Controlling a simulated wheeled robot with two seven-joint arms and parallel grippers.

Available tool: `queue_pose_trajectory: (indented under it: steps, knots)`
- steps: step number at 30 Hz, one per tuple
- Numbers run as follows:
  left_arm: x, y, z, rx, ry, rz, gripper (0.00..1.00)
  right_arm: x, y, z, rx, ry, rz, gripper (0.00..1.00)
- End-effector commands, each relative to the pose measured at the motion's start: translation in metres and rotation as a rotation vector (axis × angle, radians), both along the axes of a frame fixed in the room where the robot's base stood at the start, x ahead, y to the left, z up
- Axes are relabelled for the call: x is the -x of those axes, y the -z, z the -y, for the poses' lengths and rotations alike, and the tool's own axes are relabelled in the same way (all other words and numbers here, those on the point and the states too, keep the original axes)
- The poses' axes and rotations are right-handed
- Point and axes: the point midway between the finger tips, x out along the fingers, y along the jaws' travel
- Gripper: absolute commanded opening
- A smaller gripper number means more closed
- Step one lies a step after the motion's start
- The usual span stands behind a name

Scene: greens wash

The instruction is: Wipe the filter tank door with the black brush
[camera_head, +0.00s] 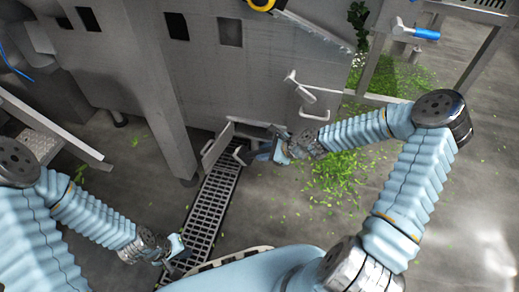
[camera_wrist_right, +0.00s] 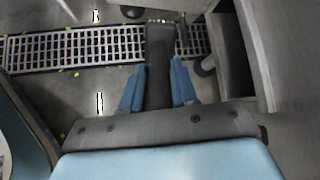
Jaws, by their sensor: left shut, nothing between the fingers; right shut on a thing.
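My right gripper (camera_head: 262,152) is shut on the black brush (camera_wrist_right: 158,68), a dark upright shape between its blue fingers in the right wrist view (camera_wrist_right: 158,92). In the head view the brush is small and hard to make out. The filter tank door seems to be the small grey flap (camera_head: 216,146) standing open at the foot of the steel tank, just left of the right gripper. I cannot tell whether the brush touches it. My left gripper (camera_head: 176,256) is shut and empty, low above the floor near the drain.
A metal floor drain grate (camera_head: 208,208) runs below the door and also crosses the right wrist view (camera_wrist_right: 75,48). The steel tank (camera_head: 255,85) has a bent handle (camera_head: 305,88) on its side. Green leaf scraps (camera_head: 338,175) litter the floor at right. A steel leg (camera_head: 165,115) stands left.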

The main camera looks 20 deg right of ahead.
Motion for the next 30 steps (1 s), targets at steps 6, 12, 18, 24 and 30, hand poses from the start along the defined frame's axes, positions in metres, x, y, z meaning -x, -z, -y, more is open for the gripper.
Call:
queue_pose_trajectory:
  steps: [6,12,18,24,30]
  knots:
    - [0.0,0.0,0.0,0.0,0.0,0.0,0.0,0.0,0.0,0.0,0.001,-0.001,0.001,0.0]
    - [0.0,-0.007,0.0,0.0,0.0,0.0,0.0,0.01,-0.002,0.011,-0.001,0.004,-0.002,0.0]
    - [0.0,-0.012,0.0,0.0,0.0,0.0,0.0,0.02,-0.001,0.021,-0.001,0.002,0.0,0.0]
    - [0.0,-0.011,0.0,0.0,0.0,0.0,0.0,0.021,0.0,0.022,0.0,0.0,0.0,0.0]
    - [0.0,-0.011,0.0,0.0,0.0,0.0,0.0,0.021,0.0,0.022,0.0,0.001,0.001,0.0]
